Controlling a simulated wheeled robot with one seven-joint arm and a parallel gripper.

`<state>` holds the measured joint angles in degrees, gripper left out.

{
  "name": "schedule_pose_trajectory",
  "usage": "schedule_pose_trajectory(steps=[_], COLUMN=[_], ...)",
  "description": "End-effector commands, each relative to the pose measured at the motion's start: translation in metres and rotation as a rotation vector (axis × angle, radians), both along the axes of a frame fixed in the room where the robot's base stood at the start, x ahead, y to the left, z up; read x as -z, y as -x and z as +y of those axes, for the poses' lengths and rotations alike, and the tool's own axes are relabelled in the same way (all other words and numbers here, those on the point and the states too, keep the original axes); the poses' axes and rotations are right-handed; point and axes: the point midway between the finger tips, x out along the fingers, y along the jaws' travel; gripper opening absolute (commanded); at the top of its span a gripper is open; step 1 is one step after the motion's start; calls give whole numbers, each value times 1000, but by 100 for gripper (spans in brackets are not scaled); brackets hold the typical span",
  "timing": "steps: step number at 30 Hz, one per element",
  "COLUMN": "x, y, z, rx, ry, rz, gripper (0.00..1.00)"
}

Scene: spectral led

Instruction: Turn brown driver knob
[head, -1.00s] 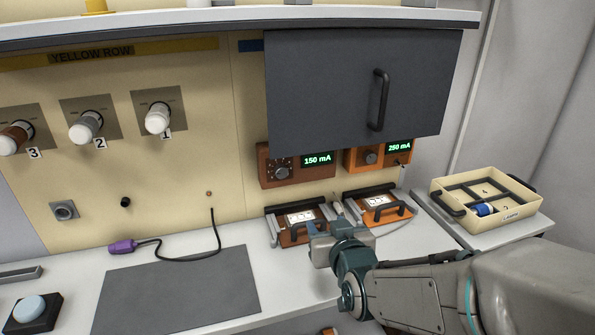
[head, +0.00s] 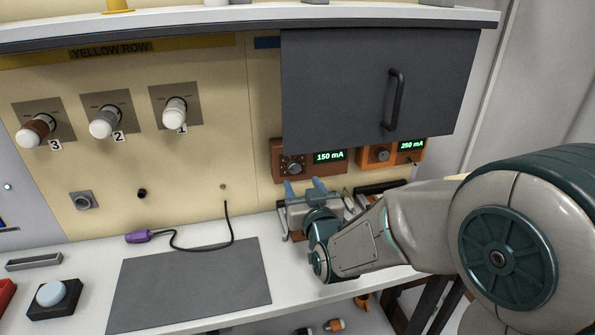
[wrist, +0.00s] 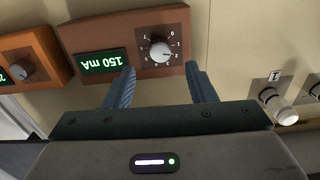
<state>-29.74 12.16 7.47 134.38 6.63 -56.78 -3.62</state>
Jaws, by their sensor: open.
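The brown driver (head: 278,171) is a box on the yellow wall panel under the dark cabinet, with a green display (head: 329,157) reading 150 mA. Its brown driver knob (head: 293,168) sits left of the display. In the wrist view, which is upside down, the white-faced knob (wrist: 160,52) is on a dark dial plate with numbers. My gripper (head: 305,187) is open and empty just below the driver. In the wrist view its two blue fingers point at the box, and the knob lies between their lines, beyond the tips. I see no contact with the knob.
An orange driver (head: 372,156) reading 250 mA is to the right. The dark cabinet (head: 360,90) with a handle hangs just above both drivers. A purple plug (head: 137,237) with a black cable lies on the bench near a grey mat (head: 190,285). Numbered lamps line the left wall.

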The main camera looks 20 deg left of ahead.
Motion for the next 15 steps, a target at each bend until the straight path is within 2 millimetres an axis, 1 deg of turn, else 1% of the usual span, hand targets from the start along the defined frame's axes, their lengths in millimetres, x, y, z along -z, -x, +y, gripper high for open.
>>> schedule_pose_trajectory(steps=[1, 6, 10, 15], x=[0, 0, 0, 0], y=[-9, -31, -43, -49], z=[5, 19, 26, 30], rx=[0, 0, 0, 0], ry=[1, 1, 0, 0], rz=[1, 1, 0, 0], gripper=[50, 50, 50, 50])
